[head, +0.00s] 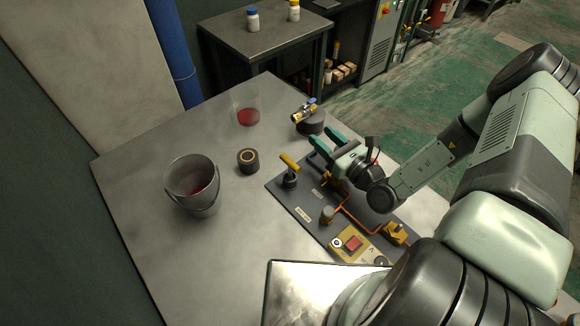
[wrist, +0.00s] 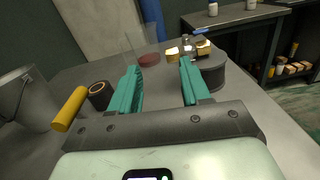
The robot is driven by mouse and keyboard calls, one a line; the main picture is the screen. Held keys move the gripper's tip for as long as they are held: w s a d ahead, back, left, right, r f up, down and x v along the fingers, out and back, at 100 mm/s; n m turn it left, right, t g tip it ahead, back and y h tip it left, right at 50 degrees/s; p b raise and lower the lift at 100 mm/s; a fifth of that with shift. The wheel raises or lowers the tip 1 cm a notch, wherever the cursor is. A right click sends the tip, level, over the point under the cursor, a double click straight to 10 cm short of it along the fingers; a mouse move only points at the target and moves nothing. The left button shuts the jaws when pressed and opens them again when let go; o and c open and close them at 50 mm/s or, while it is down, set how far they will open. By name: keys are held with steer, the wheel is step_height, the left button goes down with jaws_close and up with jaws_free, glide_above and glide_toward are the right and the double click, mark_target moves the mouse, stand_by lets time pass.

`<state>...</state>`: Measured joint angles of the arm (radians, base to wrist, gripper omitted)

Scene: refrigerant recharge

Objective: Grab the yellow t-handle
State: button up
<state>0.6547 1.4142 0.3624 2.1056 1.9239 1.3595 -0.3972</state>
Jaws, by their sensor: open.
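The yellow t-handle (head: 290,163) sits on top of a dark valve post at the upper left corner of the grey panel (head: 306,199). In the wrist view the yellow t-handle (wrist: 70,109) lies to the left, outside my fingers. My gripper (head: 325,142) is open and empty, with teal fingers, above the panel's far edge and to the right of the handle. In the wrist view my gripper (wrist: 162,85) points toward the back of the table, with nothing between its fingertips.
A metal bucket (head: 193,184), a dark ring (head: 248,160) and a clear container with red contents (head: 248,116) stand left of and behind the panel. A brass valve with a blue lever (head: 304,112) rests on a dark round base behind my gripper. The table's left front is clear.

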step_height(320, 180, up, 6)
steer(key=n, duration=0.1)
glide_above(293, 164)
steer(key=shift+w+d+r+g+y, duration=0.2)
steer(key=shift+g+y, duration=0.1)
steer(key=shift+g, duration=0.1)
steer(key=shift+s+a+f, duration=0.15)
steer(key=shift+s, duration=0.05)
step_height(293, 164, down, 6)
steer(key=shift+r, duration=0.1)
steer(key=shift+w+a+f, duration=0.35)
steer(key=shift+w+a, duration=0.7)
steer(key=shift+w, duration=0.05)
jaws_close()
